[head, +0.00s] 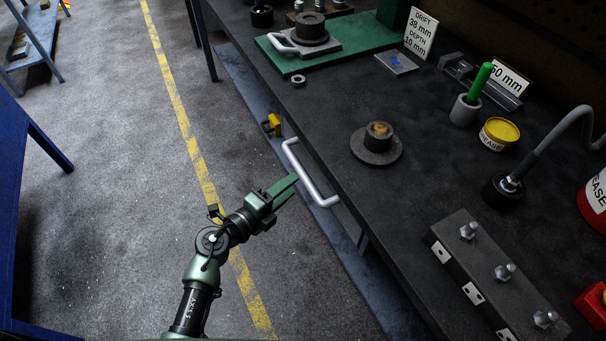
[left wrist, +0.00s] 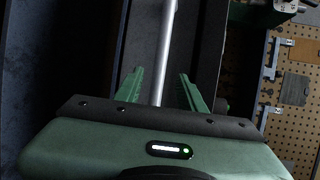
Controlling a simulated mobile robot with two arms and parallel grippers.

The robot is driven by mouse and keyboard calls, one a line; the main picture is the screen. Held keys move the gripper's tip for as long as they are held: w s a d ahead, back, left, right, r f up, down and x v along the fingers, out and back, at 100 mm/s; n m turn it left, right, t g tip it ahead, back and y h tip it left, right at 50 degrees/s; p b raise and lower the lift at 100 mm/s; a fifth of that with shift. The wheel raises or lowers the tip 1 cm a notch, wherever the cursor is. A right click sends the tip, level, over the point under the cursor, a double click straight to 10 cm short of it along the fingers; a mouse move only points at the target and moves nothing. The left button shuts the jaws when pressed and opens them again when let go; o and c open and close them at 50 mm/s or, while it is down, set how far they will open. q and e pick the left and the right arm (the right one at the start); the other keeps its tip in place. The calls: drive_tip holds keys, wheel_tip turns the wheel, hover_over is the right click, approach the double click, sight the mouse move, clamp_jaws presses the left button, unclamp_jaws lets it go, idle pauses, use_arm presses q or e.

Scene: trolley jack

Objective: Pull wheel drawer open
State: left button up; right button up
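The drawer's silver bar handle (head: 308,178) sticks out along the front edge of the dark workbench; the drawer front is mostly hidden under the top. My left gripper (head: 292,184) is just left of the handle, its green fingers pointing at it. In the left wrist view the handle bar (left wrist: 166,55) runs between the two open fingers of the left gripper (left wrist: 161,85), with space on both sides. I cannot tell whether the fingertips reach past the bar. The gripper holds nothing. My right gripper is not in view.
The bench top (head: 330,110) carries a flanged hub (head: 376,145), a green plate (head: 340,48), a yellow grease tin (head: 498,133) and a block with bolts (head: 495,275). A yellow object (head: 273,124) sits below the bench edge. The floor (head: 120,220) on the left is clear.

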sight(303, 176)
use_arm(q)
drive_tip(key=x, duration=0.6)
drive_tip(key=shift+w+d+f, duration=0.15)
drive_tip(key=shift+w+d, duration=0.05)
drive_tip(key=shift+c, duration=0.3)
clamp_jaws()
idle(0.9)
